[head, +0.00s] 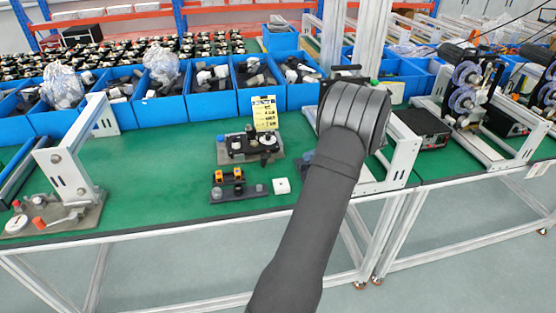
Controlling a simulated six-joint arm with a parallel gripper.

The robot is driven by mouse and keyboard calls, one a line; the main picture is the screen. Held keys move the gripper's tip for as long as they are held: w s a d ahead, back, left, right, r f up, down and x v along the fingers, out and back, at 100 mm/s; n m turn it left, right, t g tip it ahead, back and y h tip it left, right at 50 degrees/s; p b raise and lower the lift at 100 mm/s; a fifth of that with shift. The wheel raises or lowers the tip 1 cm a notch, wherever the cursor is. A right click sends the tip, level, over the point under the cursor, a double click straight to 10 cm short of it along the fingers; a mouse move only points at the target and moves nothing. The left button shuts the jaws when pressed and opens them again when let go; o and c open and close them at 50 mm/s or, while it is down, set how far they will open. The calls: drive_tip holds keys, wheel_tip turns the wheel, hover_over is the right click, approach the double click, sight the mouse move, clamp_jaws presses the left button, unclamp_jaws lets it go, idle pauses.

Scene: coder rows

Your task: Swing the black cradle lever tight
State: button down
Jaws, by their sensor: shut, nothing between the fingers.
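A small fixture (238,158) with black parts on a flat base plate stands on the green bench, left of my arm. A dark lever-like bar seems to lie across it, but it is too small to tell how far it is swung. In front of it sits a low black block (232,193) with two orange pieces on top. My dark arm reaches up from the bottom over the bench's front edge, right of both. My gripper is hidden behind the arm's large rounded joint, and I see no fingertips. Nothing visible of my arm touches the fixture.
A yellow label card (264,112) stands behind the fixture. A small white block (281,186) lies beside the black block. Blue bins (210,105) line the back. A white-framed stand (68,178) is at left; reel machinery (467,88) at right. Green bench top (150,165) is clear left of the fixture.

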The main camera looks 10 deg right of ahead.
drive_tip(key=x, duration=0.9)
drive_tip(key=shift+w+a+f, duration=0.15)
drive_tip(key=shift+a, duration=0.2)
drive_tip(key=shift+w+a, duration=0.3)
drive_tip(key=shift+a, duration=0.3)
drive_tip(key=shift+w+a, duration=0.3)
drive_tip(key=shift+a, duration=0.25)
drive_tip(key=shift+w+a, duration=0.35)
drive_tip(key=shift+a, duration=0.25)
